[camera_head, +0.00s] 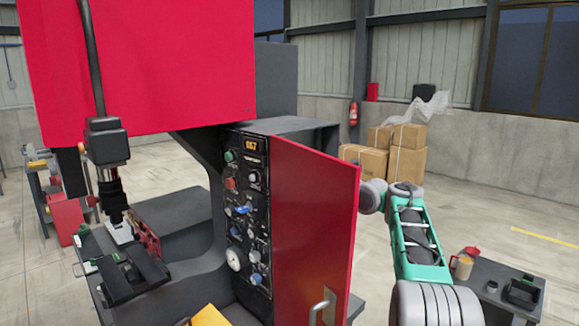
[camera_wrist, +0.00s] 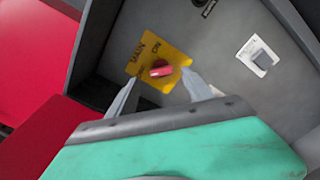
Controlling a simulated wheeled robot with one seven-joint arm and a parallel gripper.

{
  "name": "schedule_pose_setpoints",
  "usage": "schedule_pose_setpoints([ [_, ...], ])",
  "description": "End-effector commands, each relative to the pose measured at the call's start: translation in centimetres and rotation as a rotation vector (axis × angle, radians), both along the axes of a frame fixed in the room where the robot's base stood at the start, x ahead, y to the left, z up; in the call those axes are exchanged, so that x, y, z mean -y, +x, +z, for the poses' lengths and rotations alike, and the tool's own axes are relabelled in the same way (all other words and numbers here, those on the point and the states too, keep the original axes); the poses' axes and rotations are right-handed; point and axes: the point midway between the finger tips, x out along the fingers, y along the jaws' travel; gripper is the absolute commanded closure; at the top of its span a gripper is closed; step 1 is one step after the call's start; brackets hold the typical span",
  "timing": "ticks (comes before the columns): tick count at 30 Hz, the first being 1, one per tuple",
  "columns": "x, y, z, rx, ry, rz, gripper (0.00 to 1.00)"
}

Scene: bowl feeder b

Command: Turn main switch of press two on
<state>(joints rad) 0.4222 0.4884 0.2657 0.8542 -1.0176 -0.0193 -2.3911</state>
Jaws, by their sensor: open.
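The main switch (camera_wrist: 161,70) is a red knob on a yellow plate (camera_wrist: 145,52) marked MAIN and ON, on a grey panel in the wrist view. The knob lies roughly across the picture; which position it is set to I cannot tell. My gripper (camera_wrist: 161,77) is open, with one grey finger on each side of the switch, near the plate's edges. I see no contact with the knob. In the head view the open red door (camera_head: 312,215) of the press (camera_head: 140,65) hides my gripper and the switch.
A control panel (camera_head: 247,205) with knobs and a gauge is left of the door. A white plate with a grey switch (camera_wrist: 260,57) is right of the main switch. Cardboard boxes (camera_head: 408,160) stand behind. A small dark table (camera_head: 500,290) with a mug stands at the right.

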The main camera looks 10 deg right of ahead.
Motion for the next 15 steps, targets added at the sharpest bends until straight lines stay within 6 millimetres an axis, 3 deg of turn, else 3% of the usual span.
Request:
schedule_pose_setpoints([
  [6,-1.9,3.3,0.5,-0.001,0.002,-0.003,0.41],
  [15,-2.3,4.0,0.1,-0.001,0.002,-0.006,0.41],
])
